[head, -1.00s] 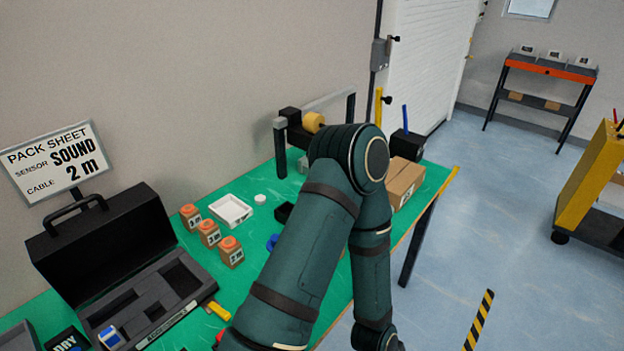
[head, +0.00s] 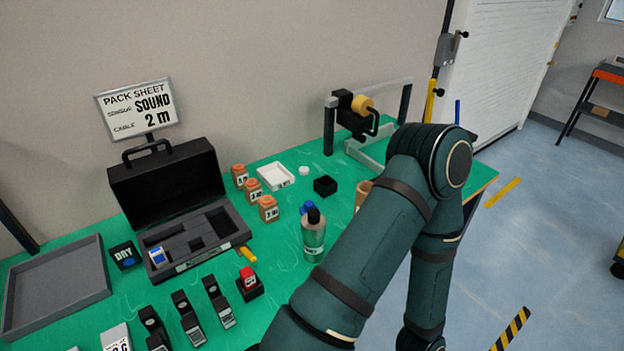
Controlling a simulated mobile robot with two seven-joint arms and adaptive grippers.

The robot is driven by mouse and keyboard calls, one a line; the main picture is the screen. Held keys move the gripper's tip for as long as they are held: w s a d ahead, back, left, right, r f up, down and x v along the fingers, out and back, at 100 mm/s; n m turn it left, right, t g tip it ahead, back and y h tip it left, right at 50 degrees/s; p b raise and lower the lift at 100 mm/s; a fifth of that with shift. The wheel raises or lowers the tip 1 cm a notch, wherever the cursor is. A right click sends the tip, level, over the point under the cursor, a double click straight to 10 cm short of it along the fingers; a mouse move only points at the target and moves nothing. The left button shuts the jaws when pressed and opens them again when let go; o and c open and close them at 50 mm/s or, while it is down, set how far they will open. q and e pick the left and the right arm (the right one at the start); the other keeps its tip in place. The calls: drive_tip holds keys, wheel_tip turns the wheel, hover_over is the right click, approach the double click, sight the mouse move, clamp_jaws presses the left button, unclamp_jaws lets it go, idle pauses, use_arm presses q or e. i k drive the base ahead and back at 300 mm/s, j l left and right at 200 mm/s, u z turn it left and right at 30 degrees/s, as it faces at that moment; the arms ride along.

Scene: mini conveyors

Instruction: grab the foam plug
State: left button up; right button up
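I cannot make out for certain which thing is the foam plug. The black case (head: 166,181) stands open on the green bench, its grey foam insert (head: 205,240) showing several cut-outs. A blue and white piece (head: 157,256) sits in the left part of the insert. A small black block (head: 325,186) and a small white round piece (head: 304,171) lie on the bench behind the bottle. My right arm crosses the right side of the head view, with its elbow high and its forearm hanging down. Neither of my grippers shows in this view.
A bottle (head: 313,238), several orange-topped brown blocks (head: 268,209), a white tray (head: 276,177) and a red piece in a black holder (head: 249,282) stand on the bench. Dark devices line the front. A grey tray (head: 58,290) is at left. My arm hides part of the bench's right side.

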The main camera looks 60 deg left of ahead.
sight(303, 170)
drive_tip(key=l+u, duration=0.4)
drive_tip(key=l, duration=0.4)
drive_tip(key=j+u, duration=0.15)
drive_tip(key=u, duration=0.3)
drive_tip(key=i+j+u, duration=0.1)
drive_tip(key=u, duration=0.35)
drive_tip(key=i+u, duration=0.15)
drive_tip(key=u, duration=0.3)
drive_tip(key=i+j+u, duration=0.1)
drive_tip(key=u, duration=0.35)
drive_tip(key=k+l+z, duration=0.1)
drive_tip(key=k+l, duration=0.2)
drive_tip(key=l+z, duration=0.1)
drive_tip(key=l, duration=0.2)
drive_tip(key=i+l+z, duration=0.15)
drive_tip(key=l, duration=0.15)
drive_tip(key=i+l+z, duration=0.1)
drive_tip(key=l, duration=0.2)
